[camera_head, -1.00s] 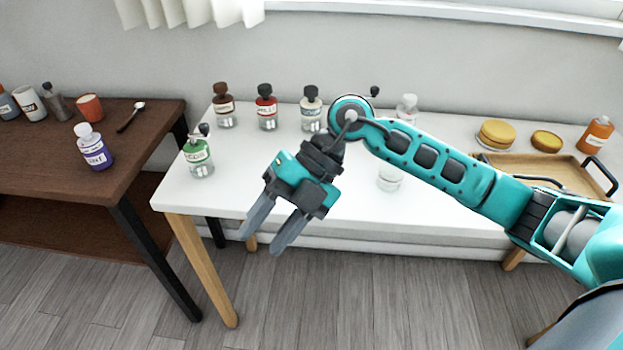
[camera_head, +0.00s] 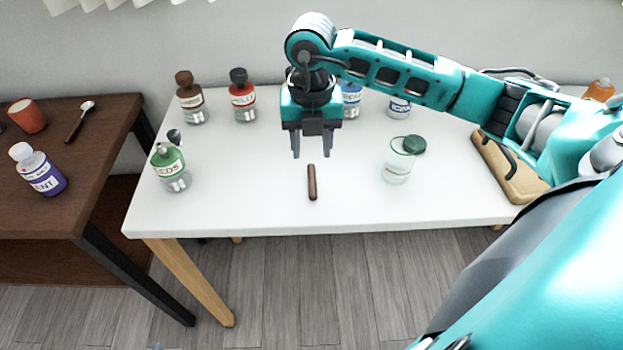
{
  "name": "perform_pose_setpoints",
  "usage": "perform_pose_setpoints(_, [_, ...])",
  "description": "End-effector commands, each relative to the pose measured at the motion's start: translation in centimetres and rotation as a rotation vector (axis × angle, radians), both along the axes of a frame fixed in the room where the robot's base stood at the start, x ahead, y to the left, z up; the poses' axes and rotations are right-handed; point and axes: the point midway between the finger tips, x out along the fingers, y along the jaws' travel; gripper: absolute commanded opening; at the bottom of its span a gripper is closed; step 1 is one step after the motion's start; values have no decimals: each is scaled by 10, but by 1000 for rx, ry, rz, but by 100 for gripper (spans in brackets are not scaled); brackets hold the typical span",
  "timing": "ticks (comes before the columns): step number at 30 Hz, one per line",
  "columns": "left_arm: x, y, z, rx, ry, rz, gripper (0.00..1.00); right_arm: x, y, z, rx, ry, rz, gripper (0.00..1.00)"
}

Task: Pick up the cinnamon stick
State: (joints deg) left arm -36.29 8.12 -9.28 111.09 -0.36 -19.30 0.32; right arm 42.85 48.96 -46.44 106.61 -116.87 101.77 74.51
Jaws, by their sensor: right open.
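The cinnamon stick (camera_head: 312,183) is a short, thin brown stick lying on the white table (camera_head: 250,205), near its front edge. It points roughly toward me. My right gripper (camera_head: 311,150) is open and empty, its fingers pointing down. In the picture its fingertips are just beyond the far end of the stick, one to each side. They look apart from the stick; their exact height above the table is hard to tell. My left gripper is not in view.
A green-labelled jar (camera_head: 171,170) stands to the left, a clear glass jar (camera_head: 398,163) with a green lid (camera_head: 414,145) beside it to the right. Several labelled bottles, including a red one (camera_head: 242,98), line the back. A wooden tray (camera_head: 500,168) is at the right.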

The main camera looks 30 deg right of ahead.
Motion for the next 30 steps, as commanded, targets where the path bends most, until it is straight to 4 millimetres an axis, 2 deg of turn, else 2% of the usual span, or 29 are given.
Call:
perform_pose_setpoints(5, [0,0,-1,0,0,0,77,-1,0,-13,1,0,1,46])
perform_pose_setpoints(15, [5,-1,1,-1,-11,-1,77,-5,1,-58,2,1,1,46])
perform_pose_setpoints(24, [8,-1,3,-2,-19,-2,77,-4,1,-62,1,-1,2,46])
perform_pose_setpoints(30, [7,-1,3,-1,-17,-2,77,-4,1,-62,1,-1,2,27])
